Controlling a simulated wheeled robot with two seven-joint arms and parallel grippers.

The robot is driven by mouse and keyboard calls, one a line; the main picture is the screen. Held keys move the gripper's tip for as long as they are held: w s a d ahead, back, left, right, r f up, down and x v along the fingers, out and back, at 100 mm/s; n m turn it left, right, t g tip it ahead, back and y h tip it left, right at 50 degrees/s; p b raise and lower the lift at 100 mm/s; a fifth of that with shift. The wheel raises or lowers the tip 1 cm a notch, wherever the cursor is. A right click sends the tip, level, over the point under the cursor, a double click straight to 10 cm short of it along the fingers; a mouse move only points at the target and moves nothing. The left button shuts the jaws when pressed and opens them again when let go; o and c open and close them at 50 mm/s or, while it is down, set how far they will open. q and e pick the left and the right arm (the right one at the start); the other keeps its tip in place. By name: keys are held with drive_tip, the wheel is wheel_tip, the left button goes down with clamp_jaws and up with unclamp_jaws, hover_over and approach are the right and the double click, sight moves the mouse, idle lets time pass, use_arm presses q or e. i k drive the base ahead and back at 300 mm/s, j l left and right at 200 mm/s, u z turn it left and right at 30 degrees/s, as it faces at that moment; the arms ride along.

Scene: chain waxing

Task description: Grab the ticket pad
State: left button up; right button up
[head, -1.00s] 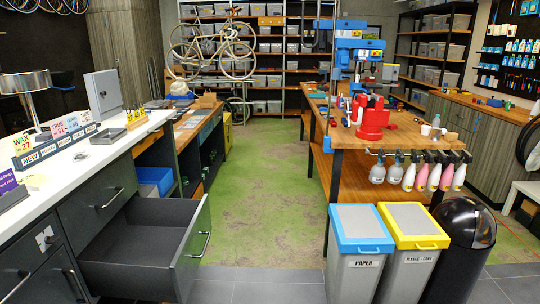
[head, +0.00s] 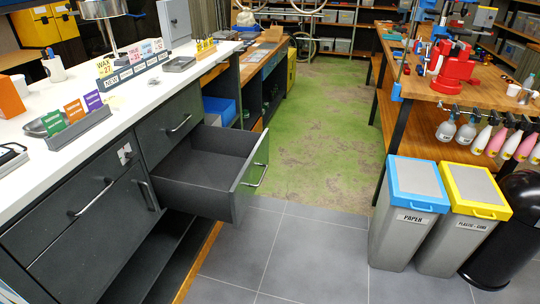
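I cannot tell for certain which thing is the ticket pad. On the white counter (head: 60,88), a dark holder (head: 82,128) carries green, orange and purple cards (head: 74,111). A dark, flat object with a pale top (head: 12,155) is cut off by the left edge of the head view. A small grey tray-like item (head: 179,64) lies farther back on the counter. Neither gripper shows in the head view.
A dark drawer (head: 232,196) stands open and empty below the counter, jutting into the aisle. Blue-lidded (head: 408,209) and yellow-lidded (head: 462,222) bins and a black bin (head: 507,235) stand at right. The grey tiled floor (head: 300,250) between is clear.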

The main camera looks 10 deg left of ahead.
sight(117, 103)
drive_tip(key=u, duration=1.4)
drive_tip(key=l+u, duration=0.1)
drive_tip(key=u, duration=0.3)
drive_tip(key=i+l+u, duration=0.1)
drive_tip(key=u, duration=0.25)
